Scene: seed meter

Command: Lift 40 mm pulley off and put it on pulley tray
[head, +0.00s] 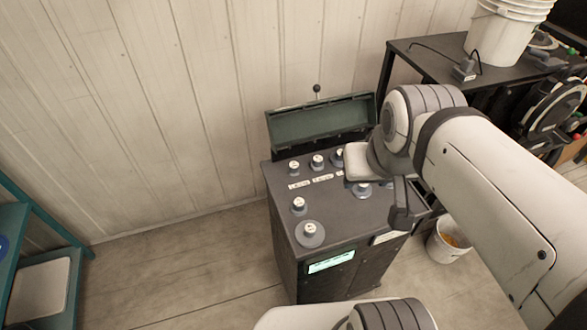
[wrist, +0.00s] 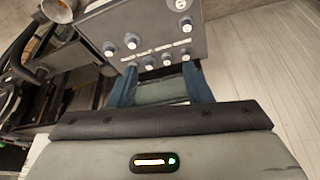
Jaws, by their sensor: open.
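The dark grey seed meter cabinet (head: 335,210) has several small grey pulleys with pale caps on its top. One larger pulley (head: 309,234) sits near the front left corner, with a smaller pulley (head: 299,205) behind it. A row of pulleys (head: 317,162) stands behind small white labels. Another pulley (head: 362,189) is beside my gripper. I cannot read which is the 40 mm pulley, nor pick out the pulley tray for sure. My gripper (head: 400,207) is above the cabinet's right side, partly hidden by my arm. In the wrist view its blue fingers (wrist: 160,86) are apart and empty.
An open green lid (head: 322,121) stands along the cabinet's back edge. A white bucket (head: 449,241) is on the floor to the right. A dark table (head: 420,48) with stacked white buckets is behind right. A teal shelf (head: 42,238) is at left. Floor between is clear.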

